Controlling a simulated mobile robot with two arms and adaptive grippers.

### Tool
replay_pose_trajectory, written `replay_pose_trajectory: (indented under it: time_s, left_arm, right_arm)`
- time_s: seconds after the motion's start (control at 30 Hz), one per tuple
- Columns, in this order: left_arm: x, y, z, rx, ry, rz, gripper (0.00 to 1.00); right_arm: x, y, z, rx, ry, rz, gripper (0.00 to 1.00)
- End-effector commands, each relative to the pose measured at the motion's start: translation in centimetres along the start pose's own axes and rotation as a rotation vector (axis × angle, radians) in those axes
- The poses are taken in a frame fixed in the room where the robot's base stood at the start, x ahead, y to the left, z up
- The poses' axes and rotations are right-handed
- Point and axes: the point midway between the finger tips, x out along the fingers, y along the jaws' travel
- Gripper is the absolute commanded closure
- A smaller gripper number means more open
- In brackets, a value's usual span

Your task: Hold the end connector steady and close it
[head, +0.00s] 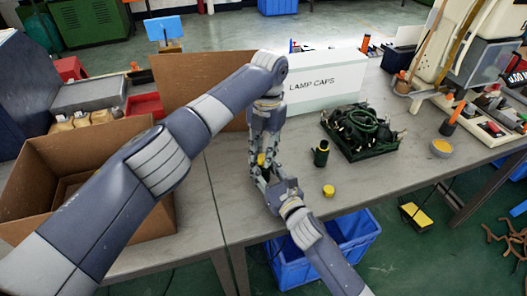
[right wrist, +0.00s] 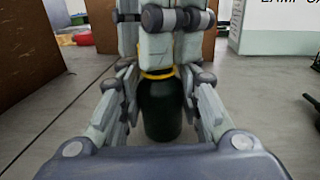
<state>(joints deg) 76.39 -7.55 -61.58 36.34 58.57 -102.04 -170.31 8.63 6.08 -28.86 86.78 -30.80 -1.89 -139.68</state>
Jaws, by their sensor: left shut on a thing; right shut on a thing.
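The end connector shows in the right wrist view as a dark green cylinder (right wrist: 161,112) with a yellow ring (right wrist: 157,74) at its top. It stands upright on the grey table. In the head view only a bit of its yellow part (head: 261,160) shows between my grippers. My left gripper (head: 262,158) comes down from above and is shut on the connector's upper part; its fingers hide the top. My right gripper (head: 264,176) reaches in low from the front and is shut around the dark body. It also shows in the right wrist view (right wrist: 160,118), with fingers on both sides.
A second dark connector (head: 321,153) and a loose yellow cap (head: 328,191) stand to the right. A black crate of cables (head: 379,153) and a white "LAMP CAPS" box (head: 326,84) are behind them. An open cardboard box (head: 40,180) is at left.

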Motion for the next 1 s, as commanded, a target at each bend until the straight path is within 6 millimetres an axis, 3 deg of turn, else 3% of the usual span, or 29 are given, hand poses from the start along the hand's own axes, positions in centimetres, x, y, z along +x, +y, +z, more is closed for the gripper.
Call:
replay_pose_trajectory:
  time_s: [0.13, 0.23, 0.63, 1.0]
  left_arm:
    - [-0.1, 0.2, 0.1, -0.004, -0.003, 0.003, 0.84]
    - [-0.1, 0.2, 0.1, -0.004, -0.003, 0.003, 0.57]
    - [-0.4, 0.1, 0.0, -0.003, -0.002, 0.001, 0.57]
    - [-4.5, 0.0, -0.5, -0.003, -0.002, 0.002, 0.57]
  right_arm:
    - [-0.1, 0.1, -0.1, 0.000, 0.002, 0.001, 1.00]
    - [-0.1, 0.1, -0.1, 0.000, 0.002, 0.001, 1.00]
    - [0.0, 0.0, -0.1, 0.000, 0.002, 0.000, 1.00]
    - [0.0, 0.0, -0.1, 0.000, 0.002, 0.000, 1.00]
